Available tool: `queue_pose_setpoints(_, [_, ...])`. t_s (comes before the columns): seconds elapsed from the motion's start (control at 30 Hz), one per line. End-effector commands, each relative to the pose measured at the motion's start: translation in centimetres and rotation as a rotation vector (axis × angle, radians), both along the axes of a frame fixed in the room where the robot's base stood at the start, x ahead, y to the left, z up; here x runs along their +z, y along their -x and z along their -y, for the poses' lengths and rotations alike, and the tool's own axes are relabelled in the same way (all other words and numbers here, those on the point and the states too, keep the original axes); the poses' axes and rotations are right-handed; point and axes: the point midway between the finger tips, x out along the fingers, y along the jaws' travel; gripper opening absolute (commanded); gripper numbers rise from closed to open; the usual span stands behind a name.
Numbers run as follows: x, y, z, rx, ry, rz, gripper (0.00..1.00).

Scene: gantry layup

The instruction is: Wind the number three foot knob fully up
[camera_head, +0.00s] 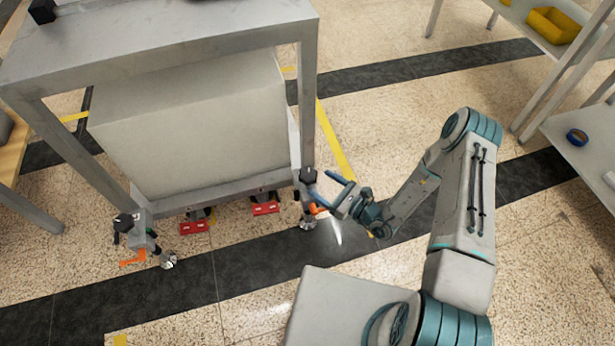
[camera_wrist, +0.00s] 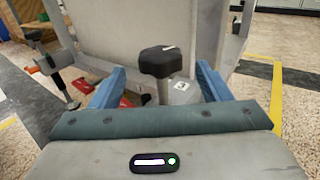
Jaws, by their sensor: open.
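A black foot knob (camera_wrist: 160,62) with a white mark on top stands on a metal stem in the middle of the wrist view. It also shows in the head view (camera_head: 308,174) at the right front leg of the steel frame (camera_head: 309,100). My gripper (camera_head: 325,187) is open and comes at this knob from the right in the head view. In the wrist view its two blue fingers stand apart, one on each side of the knob, with gaps visible.
Another foot with a black knob (camera_head: 124,222), an orange lever (camera_head: 133,258) and a caster (camera_head: 168,261) is at the left front leg. Red pedals (camera_head: 265,208) lie under the frame's front. A shelf with a yellow bin (camera_head: 552,25) is at upper right. Floor in front is clear.

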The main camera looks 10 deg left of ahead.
Motion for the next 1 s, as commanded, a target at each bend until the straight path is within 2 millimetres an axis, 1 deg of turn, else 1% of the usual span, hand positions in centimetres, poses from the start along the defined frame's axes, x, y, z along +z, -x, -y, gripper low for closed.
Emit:
queue_pose_setpoints(0.03, [-0.2, -0.3, -1.1, 0.004, -0.001, 0.002, 0.71])
queue_pose_setpoints(0.1, [-0.2, -0.9, -2.4, 0.004, -0.001, 0.001, 0.71])
queue_pose_setpoints(0.2, [-0.2, -1.6, -3.8, 0.003, 0.0, 0.002, 0.71])
queue_pose_setpoints(0.3, [-0.1, -2.1, -4.9, 0.001, -0.001, 0.0, 0.71])
queue_pose_setpoints(0.47, [-0.1, -2.5, -5.7, 0.001, 0.001, -0.001, 0.71])
queue_pose_setpoints(0.73, [0.0, -2.5, -5.8, 0.0, 0.001, -0.001, 0.71])
queue_pose_setpoints(0.77, [0.0, -2.5, -5.8, 0.0, 0.001, -0.001, 0.65])
queue_pose_setpoints(0.8, [0.0, -2.5, -5.8, 0.0, 0.001, -0.001, 0.54])
queue_pose_setpoints(0.87, [0.0, -2.5, -5.8, 0.0, 0.0, -0.001, 0.37])
queue_pose_setpoints(0.9, [0.0, -2.5, -5.8, 0.001, 0.0, -0.001, 0.26])
queue_pose_setpoints(1.0, [0.0, -2.5, -5.8, 0.001, 0.0, -0.001, 0.26])
